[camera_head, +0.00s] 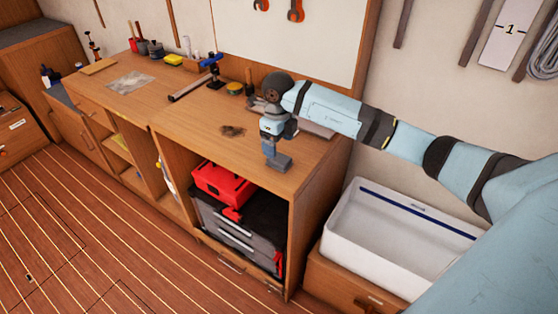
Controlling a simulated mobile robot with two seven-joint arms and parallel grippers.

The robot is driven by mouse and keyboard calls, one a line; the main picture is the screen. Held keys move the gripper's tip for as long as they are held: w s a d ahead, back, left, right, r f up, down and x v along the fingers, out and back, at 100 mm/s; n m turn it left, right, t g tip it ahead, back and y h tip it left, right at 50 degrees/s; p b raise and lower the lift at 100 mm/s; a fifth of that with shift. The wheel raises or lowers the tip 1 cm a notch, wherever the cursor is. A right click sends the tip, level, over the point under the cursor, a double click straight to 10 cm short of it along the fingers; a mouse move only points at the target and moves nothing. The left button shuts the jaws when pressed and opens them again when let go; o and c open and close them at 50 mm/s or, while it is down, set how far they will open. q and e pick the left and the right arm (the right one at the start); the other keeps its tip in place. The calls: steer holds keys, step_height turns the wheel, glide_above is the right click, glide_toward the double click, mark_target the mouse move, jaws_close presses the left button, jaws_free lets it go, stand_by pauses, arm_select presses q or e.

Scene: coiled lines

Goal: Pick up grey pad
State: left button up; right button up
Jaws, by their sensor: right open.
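My right gripper (278,161) hangs fingers-down over the front part of the wooden workbench (190,115). It is open, and I see nothing between its fingers. A small, flat, dark grey-brown piece (232,130) lies on the bench top to the left of the gripper, apart from it. A flat grey thing (318,130) lies behind my right forearm, which partly hides it. I cannot tell for sure which of these is the grey pad. My left gripper is not in view.
A yellow-topped tin (234,88), a blue clamp-like tool (213,72) and a grey tube (192,84) stand or lie further back. A white bin (400,240) is at the right.

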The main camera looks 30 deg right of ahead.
mark_target(279, 157)
steer(key=shift+s+f+p, duration=0.15)
steer(key=shift+f+p, duration=0.2)
steer(key=shift+f, duration=2.7)
steer(key=c, duration=1.1)
steer(key=shift+r, duration=0.15)
step_height(279, 157, up, 20)
steer(key=shift+f+b, duration=0.1)
steer(key=shift+b, duration=0.4)
